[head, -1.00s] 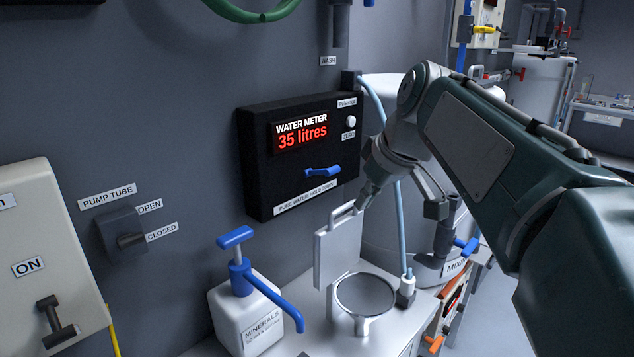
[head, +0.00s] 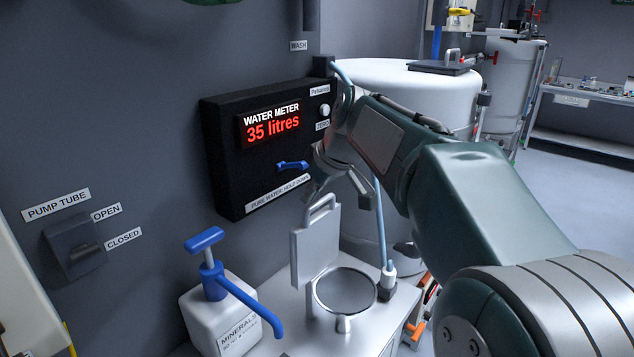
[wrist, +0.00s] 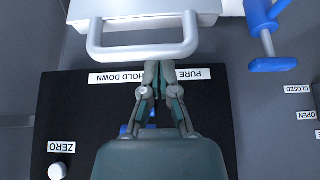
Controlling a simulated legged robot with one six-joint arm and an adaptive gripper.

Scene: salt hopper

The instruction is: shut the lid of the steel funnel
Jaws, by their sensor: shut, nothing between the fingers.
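The steel funnel (head: 343,314) is set in the grey bench top, with its round mouth uncovered. Its square lid (head: 314,248) stands upright at the funnel's left rear edge, with a bar handle (head: 322,204) on its top edge. My gripper (head: 314,192) is shut and empty, close to the handle on the side towards the wall. In the wrist view my closed fingertips (wrist: 160,66) point at the handle bar (wrist: 145,50), below the lid (wrist: 140,12). I cannot tell whether they touch it.
The black water meter box (head: 228,165) is on the wall close behind my gripper. A white minerals bottle (head: 212,305) with a blue pump (head: 213,280) stands left of the funnel. A pale blue hose (head: 379,225) rises right of the funnel, before a large white tank (head: 450,95).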

